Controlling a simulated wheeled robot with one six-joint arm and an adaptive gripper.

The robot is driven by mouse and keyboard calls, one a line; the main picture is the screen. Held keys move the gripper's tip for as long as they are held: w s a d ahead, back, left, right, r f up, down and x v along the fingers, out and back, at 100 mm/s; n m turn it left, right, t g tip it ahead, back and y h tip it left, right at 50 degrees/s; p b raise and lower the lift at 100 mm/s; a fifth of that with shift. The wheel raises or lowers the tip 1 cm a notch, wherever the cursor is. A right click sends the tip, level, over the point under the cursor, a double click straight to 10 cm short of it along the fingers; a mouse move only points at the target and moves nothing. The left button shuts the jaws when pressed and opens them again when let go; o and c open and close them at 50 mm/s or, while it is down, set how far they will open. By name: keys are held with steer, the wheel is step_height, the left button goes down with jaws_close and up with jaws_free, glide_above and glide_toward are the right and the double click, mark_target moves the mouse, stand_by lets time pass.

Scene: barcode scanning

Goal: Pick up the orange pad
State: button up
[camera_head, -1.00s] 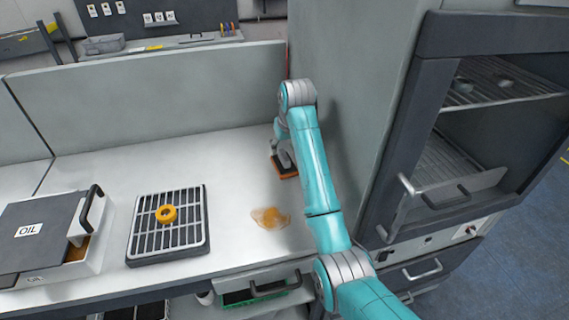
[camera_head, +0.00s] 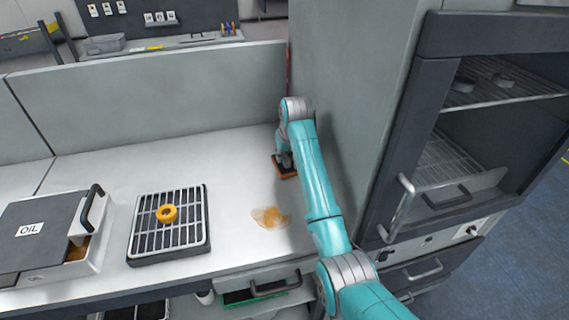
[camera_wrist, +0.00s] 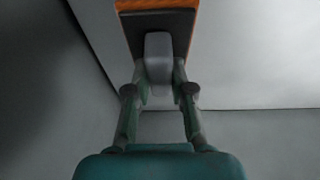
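The orange pad (camera_head: 290,175) lies on the white worktop beside the tall grey cabinet. It has an orange edge and a dark top. In the wrist view the pad (camera_wrist: 199,10) shows at the top, with a grey upright handle (camera_wrist: 158,58) in its middle. My gripper (camera_wrist: 160,72) has one finger on each side of this handle, and both fingers appear to touch it. In the head view my gripper (camera_head: 284,160) is right over the pad, partly hidden by my arm. The pad seems to rest on the worktop.
The grey cabinet (camera_head: 340,80) stands close on the right. A low partition (camera_head: 150,100) runs behind. The back-middle worktop is clear.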

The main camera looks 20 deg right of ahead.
mark_target(285, 154)
jaws_close()
step_height(285, 154, up, 18)
stand_by(0.5)
steer(key=shift+c, duration=0.2)
jaws_free()
jaws_close()
